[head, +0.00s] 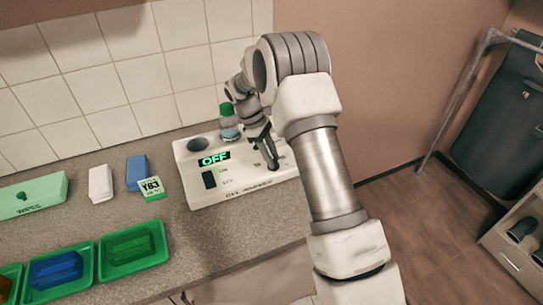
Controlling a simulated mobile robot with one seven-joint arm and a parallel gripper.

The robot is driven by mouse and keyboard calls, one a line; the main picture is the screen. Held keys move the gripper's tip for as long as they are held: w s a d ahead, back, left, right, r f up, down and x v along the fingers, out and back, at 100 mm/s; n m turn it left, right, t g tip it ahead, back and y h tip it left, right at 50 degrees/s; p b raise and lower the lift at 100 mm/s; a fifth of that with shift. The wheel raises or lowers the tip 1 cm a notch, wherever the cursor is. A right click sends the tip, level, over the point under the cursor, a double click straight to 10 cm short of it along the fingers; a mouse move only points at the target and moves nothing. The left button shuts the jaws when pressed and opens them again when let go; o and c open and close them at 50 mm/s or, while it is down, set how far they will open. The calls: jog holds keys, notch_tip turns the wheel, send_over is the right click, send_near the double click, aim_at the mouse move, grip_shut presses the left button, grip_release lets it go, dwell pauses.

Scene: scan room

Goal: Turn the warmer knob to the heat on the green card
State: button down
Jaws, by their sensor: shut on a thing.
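The white warmer (240,197) stands on the counter by the tiled wall. Its display (213,159) shows OFF in green letters. A dark switch (209,180) is on its front left. My gripper (272,162) points down at the right side of the warmer's top and is shut on the dark knob (273,164). The fingers hide most of the knob, so its pointer cannot be read. The green and white card (151,188) lies left of the warmer. Its large print looks like Y83; the smaller line is too small to read.
A bottle with a green cap (227,109) stands at the warmer's back, close to my arm. A blue block (137,172), a white block (100,183) and a green wipes box (33,197) are left. Coloured trays (134,268) line the counter's front.

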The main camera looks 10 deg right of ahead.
dwell(0.3)
jog(key=c, duration=0.6)
grip_release()
jog(key=v, duration=1.7)
jog(key=shift+a, duration=0.25)
jog(key=shift+w+r, duration=0.1)
jog(key=shift+r, duration=0.1)
